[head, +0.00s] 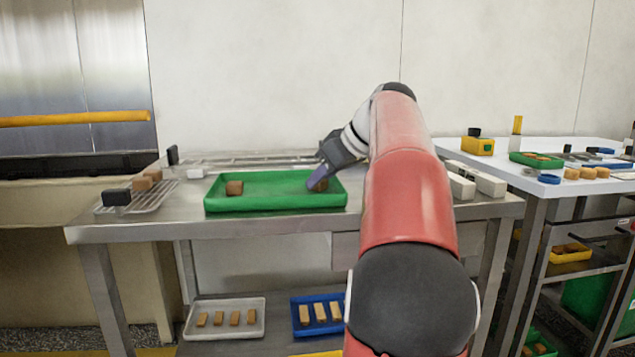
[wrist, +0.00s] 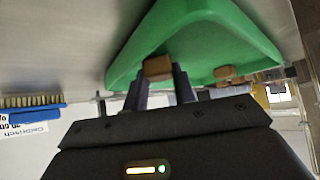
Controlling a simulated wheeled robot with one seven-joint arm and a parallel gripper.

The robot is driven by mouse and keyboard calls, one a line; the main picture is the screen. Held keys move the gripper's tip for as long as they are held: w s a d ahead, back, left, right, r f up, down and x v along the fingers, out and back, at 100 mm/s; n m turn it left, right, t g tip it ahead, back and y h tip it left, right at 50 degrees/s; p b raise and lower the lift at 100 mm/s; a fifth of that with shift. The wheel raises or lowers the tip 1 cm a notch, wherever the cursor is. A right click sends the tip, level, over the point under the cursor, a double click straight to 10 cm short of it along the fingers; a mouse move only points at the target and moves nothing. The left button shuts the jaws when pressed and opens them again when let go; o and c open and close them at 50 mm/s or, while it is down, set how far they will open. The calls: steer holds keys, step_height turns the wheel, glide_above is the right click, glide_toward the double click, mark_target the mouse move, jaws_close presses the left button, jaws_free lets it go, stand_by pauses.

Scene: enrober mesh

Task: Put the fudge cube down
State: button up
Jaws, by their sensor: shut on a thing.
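The fudge cube (wrist: 158,67) is a small brown block between the fingertips of my gripper (wrist: 159,80) in the wrist view. My gripper (head: 318,182) is shut on it. In the head view the cube (head: 321,185) shows partly behind the fingers, at the right end of the green tray (head: 270,205). I cannot tell whether it touches the tray floor. A second brown cube (head: 234,188) sits in the tray's left part. It also shows in the wrist view (wrist: 225,73).
A wire rack (head: 150,198) with brown cubes and a black block stands left of the tray. White blocks (head: 476,180) lie right of my arm. A brush with a blue back (wrist: 35,112) shows in the wrist view. The middle of the green tray is clear.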

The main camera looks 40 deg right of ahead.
steer(key=shift+f, duration=0.15)
steer(key=o, duration=0.8)
steer(key=shift+c, duration=0.2)
steer(key=shift+r, duration=0.35)
steer(key=p+v, duration=0.2)
steer(key=v, duration=0.9)
steer(key=shift+s+r, duration=0.15)
steer(key=shift+s, duration=0.2)
steer(key=shift+d, duration=0.1)
